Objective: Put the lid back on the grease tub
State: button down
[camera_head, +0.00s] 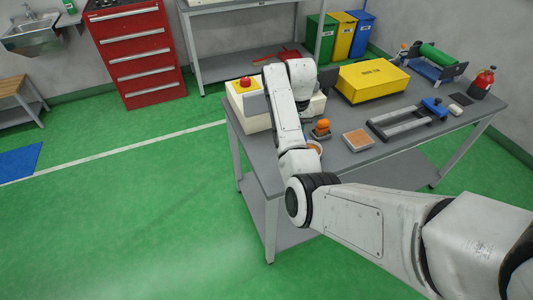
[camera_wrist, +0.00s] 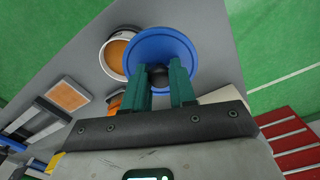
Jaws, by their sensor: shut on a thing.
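The lid (camera_wrist: 157,42) is a round blue disc with a dark knob in the wrist view. My gripper (camera_wrist: 166,70) has its green fingers shut on that knob. The grease tub (camera_wrist: 112,68), an open pale tub with orange-brown grease inside, stands just left of the lid, and the lid's edge overlaps its rim in this view. I cannot tell the height between them. In the head view the tub (camera_head: 315,145) shows only partly beside my arm. My gripper and the lid are hidden behind the arm there.
On the grey workbench (camera_head: 400,160) are an orange-topped object (camera_head: 322,127), a square tan-topped block (camera_head: 358,140), a grey frame with a blue part (camera_head: 408,120) and a yellow box (camera_head: 372,80). A box with a red button (camera_head: 245,83) stands at the bench's left end.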

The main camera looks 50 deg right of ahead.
jog(key=s+d+r+m, duration=0.1)
jog(key=s+d+m, duration=0.2)
jog(key=s+d, duration=0.15)
jog(key=f+b, duration=0.2)
jog(key=d+f+b, duration=0.1)
jog(key=f+b, duration=0.1)
jog(key=shift+f, duration=1.2)
jog(key=shift+a+p, duration=0.1)
jog(key=shift+p, duration=0.3)
dwell(1.0)
jog(key=shift+f+p, duration=0.15)
jog(key=shift+p, duration=0.25)
dwell(1.5)
jog(key=shift+c, duration=1.8)
grip_release()
